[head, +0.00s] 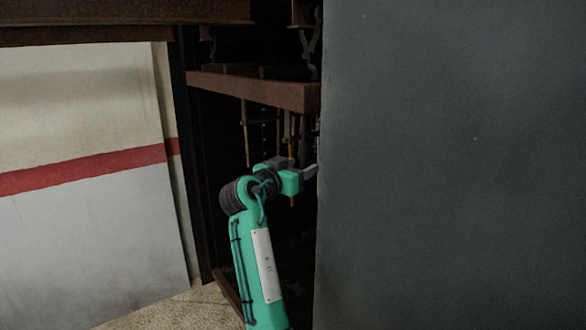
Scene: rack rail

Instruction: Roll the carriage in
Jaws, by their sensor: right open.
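My right gripper (309,172), on a teal arm with a black ribbed joint, reaches into the dark rack (195,150). It is open, and its fingers point right, toward the edge of a large grey panel. I see nothing held between them. Several thin rods or tools hang in the shadow under a brown shelf (255,89), behind and above the gripper; one is orange-yellow (291,150). I cannot make out the carriage for certain; the grey panel and the dark hide much of the rack. My left gripper is not in view.
The large grey panel (450,165) fills the right side and stands close to my gripper. A dark beam (120,14) crosses the top left. A wall with a red stripe (80,170) is at left, with speckled floor (170,308) below it.

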